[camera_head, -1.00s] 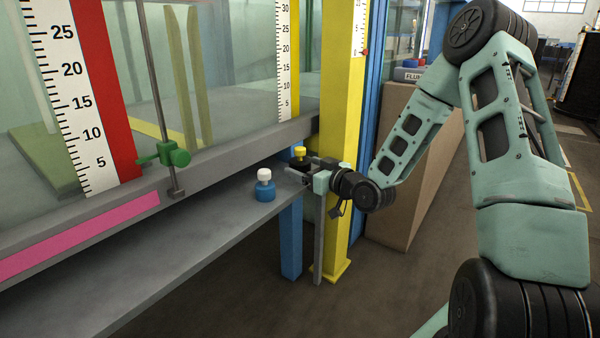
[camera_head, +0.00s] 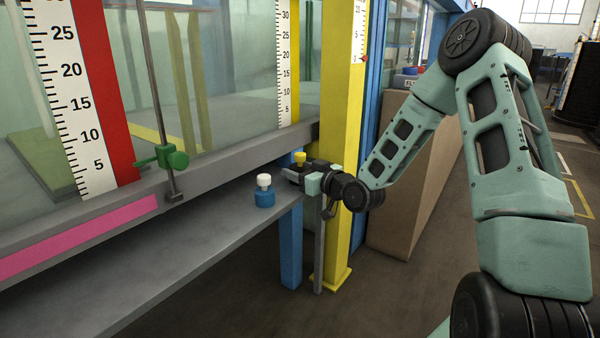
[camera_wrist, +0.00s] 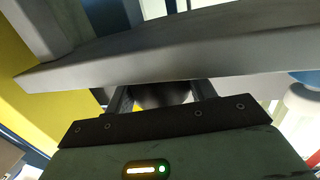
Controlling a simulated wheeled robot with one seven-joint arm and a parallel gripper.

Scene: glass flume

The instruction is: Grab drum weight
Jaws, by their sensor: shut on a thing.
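A dark drum-shaped weight with a yellow knob (camera_head: 300,158) is at the right end of the grey shelf. My gripper (camera_head: 298,173) reaches it from the right and is shut on it. In the wrist view a dark rounded body (camera_wrist: 163,95) shows between my two fingers, partly hidden by the grey beam edge and the gripper's palm. The weight's underside is hidden, so I cannot tell whether it touches the shelf.
The grey shelf (camera_head: 150,255) runs under the flume's lower rail (camera_head: 225,152). A yellow post (camera_head: 342,120) and a blue leg (camera_head: 291,245) stand close to my gripper. A green clamp (camera_head: 172,158) sits on a rod at left. Open floor lies in front.

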